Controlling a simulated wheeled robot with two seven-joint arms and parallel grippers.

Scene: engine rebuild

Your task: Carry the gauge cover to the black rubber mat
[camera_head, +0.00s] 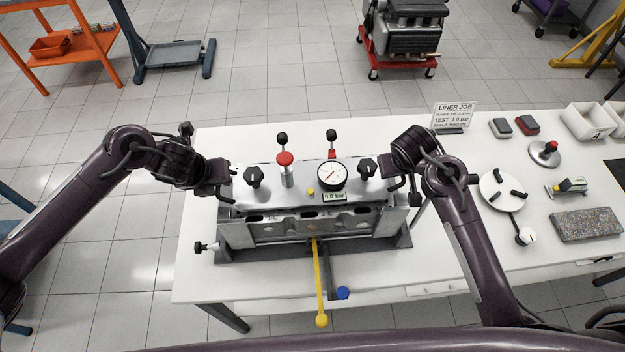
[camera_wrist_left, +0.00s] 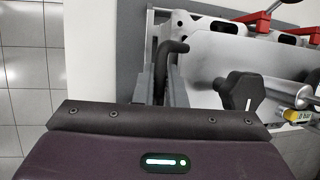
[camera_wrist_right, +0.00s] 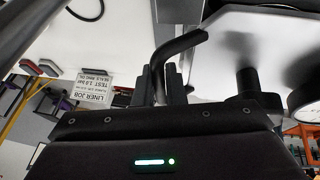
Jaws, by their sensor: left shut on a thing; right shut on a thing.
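The gauge cover (camera_head: 294,190) is a grey metal plate with a round dial gauge (camera_head: 332,174), a small 0.0 bar display, black knobs and red-topped valves. It is over the engine block (camera_head: 310,228); I cannot tell if it touches it. My left gripper (camera_head: 226,184) is shut on the black handle at its left end, and the bent handle shows in the left wrist view (camera_wrist_left: 172,52). My right gripper (camera_head: 398,190) is shut on the right handle, seen in the right wrist view (camera_wrist_right: 184,46). A black mat (camera_head: 616,170) shows partly at the far right table edge.
The block stands in a grey tray on the white table (camera_head: 205,285). A yellow-handled bar (camera_head: 319,285) sticks out in front. Right of my right arm are a white disc (camera_head: 502,190), a granite block (camera_head: 586,225), a red-knobbed stand (camera_head: 545,153) and white bins (camera_head: 588,121).

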